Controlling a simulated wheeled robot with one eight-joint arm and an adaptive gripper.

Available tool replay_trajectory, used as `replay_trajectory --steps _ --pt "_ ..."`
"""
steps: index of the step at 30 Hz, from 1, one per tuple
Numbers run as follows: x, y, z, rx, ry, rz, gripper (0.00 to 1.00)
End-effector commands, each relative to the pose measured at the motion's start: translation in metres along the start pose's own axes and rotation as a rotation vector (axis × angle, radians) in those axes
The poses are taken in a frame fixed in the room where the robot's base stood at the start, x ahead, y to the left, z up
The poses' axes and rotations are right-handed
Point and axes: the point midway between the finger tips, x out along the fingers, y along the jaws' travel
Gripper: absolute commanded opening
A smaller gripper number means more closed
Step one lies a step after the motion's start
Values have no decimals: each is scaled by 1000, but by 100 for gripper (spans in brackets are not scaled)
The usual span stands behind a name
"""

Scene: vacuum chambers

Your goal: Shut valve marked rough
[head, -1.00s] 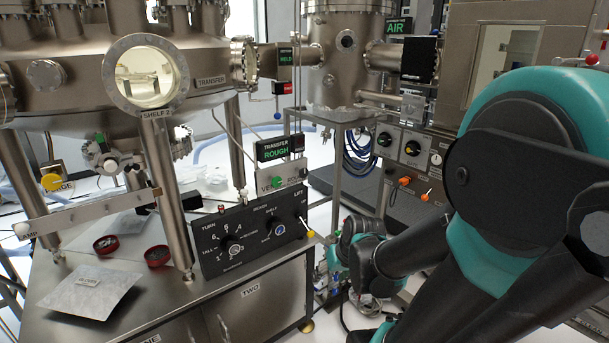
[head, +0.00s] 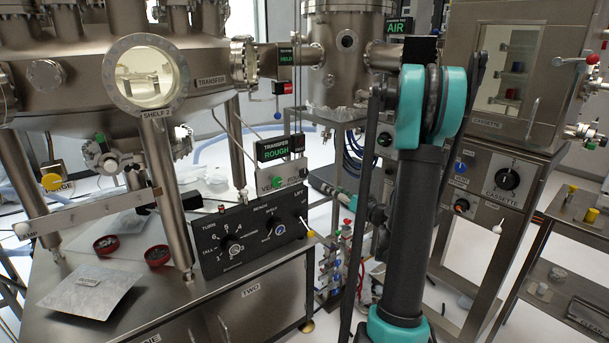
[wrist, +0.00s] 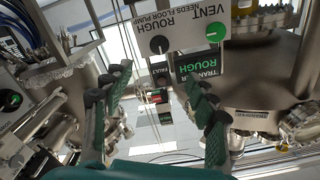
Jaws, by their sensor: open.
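The valve plate marked VENT and ROUGH (wrist: 185,28) shows turned over at the top of the wrist view. A black knob (wrist: 159,45) sits beside the word ROUGH and a green knob (wrist: 213,35) beside VENT. My gripper (wrist: 160,105) is open and empty, its green-padded fingers spread, with the plate beyond the fingertips. I see no contact with either knob. In the head view the plate (head: 291,173) stands above the black control panel, under the lit TRANSFER ROUGH sign (head: 280,148). The gripper cannot be made out clearly there.
The black TURN panel (head: 250,235) stands on the steel bench below the plate. A steel leg (head: 166,200), two red dishes (head: 105,244) and a silver pouch (head: 92,290) are to its left. The cassette cabinet (head: 490,190) stands at right, beyond my arm.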

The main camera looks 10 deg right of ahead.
Motion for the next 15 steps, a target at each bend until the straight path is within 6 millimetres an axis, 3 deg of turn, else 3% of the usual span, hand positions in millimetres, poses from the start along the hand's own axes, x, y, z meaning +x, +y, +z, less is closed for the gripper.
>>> replay_trajectory --steps 5,15 --pt "14 1 -1 -1 6 -3 58" --pt "78 0 -1 0 4 -3 58"
